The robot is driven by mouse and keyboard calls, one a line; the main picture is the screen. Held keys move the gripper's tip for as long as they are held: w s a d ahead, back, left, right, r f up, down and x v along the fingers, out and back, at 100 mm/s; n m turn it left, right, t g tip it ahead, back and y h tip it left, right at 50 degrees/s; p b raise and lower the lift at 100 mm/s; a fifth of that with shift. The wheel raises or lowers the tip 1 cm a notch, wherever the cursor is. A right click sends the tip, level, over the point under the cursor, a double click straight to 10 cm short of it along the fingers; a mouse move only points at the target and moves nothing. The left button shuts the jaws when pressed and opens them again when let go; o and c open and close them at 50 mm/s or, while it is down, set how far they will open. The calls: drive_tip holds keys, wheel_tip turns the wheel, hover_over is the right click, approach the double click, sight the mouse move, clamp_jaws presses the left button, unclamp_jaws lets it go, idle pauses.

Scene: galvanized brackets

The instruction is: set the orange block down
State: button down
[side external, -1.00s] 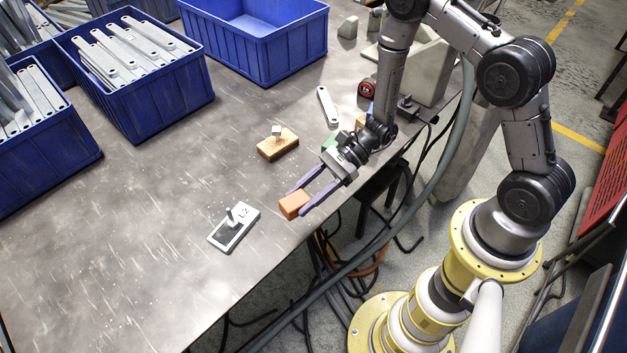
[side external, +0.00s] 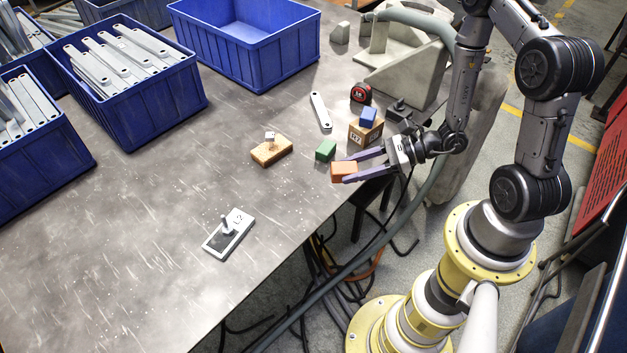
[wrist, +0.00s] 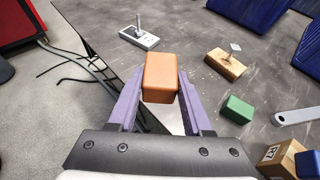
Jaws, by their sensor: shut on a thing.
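The orange block (side external: 343,171) is held between the purple fingers of my gripper (side external: 350,170), near the table's right edge in the side view. In the wrist view the orange block (wrist: 161,77) sits between the two fingertips (wrist: 160,85), with a finger on each side. It appears to be above the table edge; the exact height cannot be told. A green block (side external: 326,149) lies on the table just behind it. A wooden box (side external: 365,132) marked with a label has a blue block (side external: 368,116) on top.
A grey plate marked L2 with a peg (side external: 229,234) and a wooden base with a metal piece (side external: 271,151) stand on the table (side external: 150,220). A bracket (side external: 320,111), a tape measure (side external: 361,93) and blue bins (side external: 255,50) are farther back. The front-left tabletop is clear.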

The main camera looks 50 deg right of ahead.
drive_tip(key=w+f, duration=0.3)
drive_tip(key=w, duration=0.3)
hover_over(316, 186)
wheel_tip(316, 186, down, 5)
drive_tip(key=shift+s+f, duration=0.1)
drive_tip(key=shift+f, duration=1.65)
drive_tip(key=shift+c, duration=1.6)
unclamp_jaws()
drive_tip(key=shift+f, duration=0.15)
